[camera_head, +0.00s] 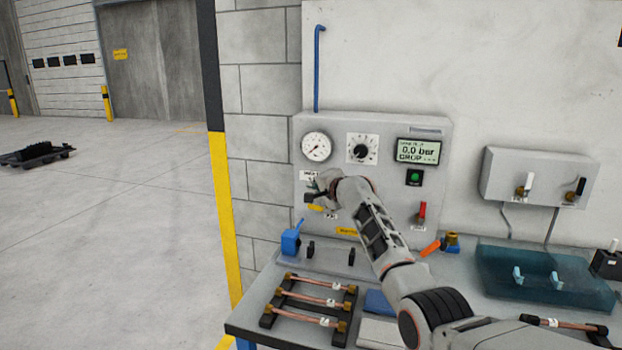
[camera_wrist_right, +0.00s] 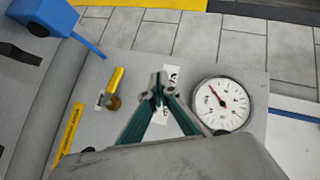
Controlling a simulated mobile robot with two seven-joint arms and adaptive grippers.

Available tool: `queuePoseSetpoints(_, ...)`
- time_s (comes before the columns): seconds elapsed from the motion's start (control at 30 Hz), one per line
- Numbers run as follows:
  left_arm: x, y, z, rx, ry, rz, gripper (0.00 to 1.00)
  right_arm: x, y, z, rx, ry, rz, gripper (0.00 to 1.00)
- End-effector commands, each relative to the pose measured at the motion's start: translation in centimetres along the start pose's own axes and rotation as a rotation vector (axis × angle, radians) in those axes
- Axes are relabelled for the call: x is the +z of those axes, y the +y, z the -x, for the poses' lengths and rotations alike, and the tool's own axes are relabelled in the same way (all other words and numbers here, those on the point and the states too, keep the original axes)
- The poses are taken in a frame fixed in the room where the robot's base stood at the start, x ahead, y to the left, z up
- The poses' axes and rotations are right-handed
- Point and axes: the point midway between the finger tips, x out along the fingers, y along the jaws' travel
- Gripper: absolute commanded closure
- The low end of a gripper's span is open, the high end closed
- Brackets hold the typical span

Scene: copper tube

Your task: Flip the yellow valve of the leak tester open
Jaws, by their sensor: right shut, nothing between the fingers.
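The leak tester is a grey panel (camera_head: 437,178) on the wall above the bench, with a gauge, a knob and a display reading 0.0 bar. Its yellow valve handle (camera_head: 316,208) shows at the panel's lower left, close below my right gripper (camera_head: 311,190) and partly covered by it. In the wrist view the yellow handle (camera_wrist_right: 117,80) lies along the panel on a brass body, to the left of my right gripper (camera_wrist_right: 158,92). The fingers are shut and empty, apart from the handle in that view. Contact is not visible. My left gripper is out of view.
A red valve lever (camera_head: 422,211) sits at the panel's lower right. A blue tool (camera_head: 291,240) stands on the bench below the panel. A rack with copper tubes (camera_head: 305,299) lies in front. A clear blue tank (camera_head: 490,288) stands to the right.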

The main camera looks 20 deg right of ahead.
Motion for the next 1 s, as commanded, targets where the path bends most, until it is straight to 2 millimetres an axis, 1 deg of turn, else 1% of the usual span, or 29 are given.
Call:
queuePoseSetpoints(0.1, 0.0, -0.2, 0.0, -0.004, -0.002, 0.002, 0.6, 0.4, -1.0, 1.2, -0.003, 0.0, 0.001, 1.0)
queuePoseSetpoints(0.2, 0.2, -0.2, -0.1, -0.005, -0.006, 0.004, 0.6, 0.7, -1.7, 2.1, -0.001, 0.001, 0.0, 1.0)
queuePoseSetpoints(0.43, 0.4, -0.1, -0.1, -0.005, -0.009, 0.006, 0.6, 1.2, -2.9, 3.7, 0.0, 0.0, -0.001, 1.0)
queuePoseSetpoints(0.6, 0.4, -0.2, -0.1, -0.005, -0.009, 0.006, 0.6, 1.3, -3.2, 4.1, 0.001, 0.001, -0.001, 1.0)
queuePoseSetpoints(1.0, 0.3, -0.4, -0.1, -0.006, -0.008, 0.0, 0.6, 1.3, -3.2, 4.1, 0.001, 0.001, 0.0, 1.0)
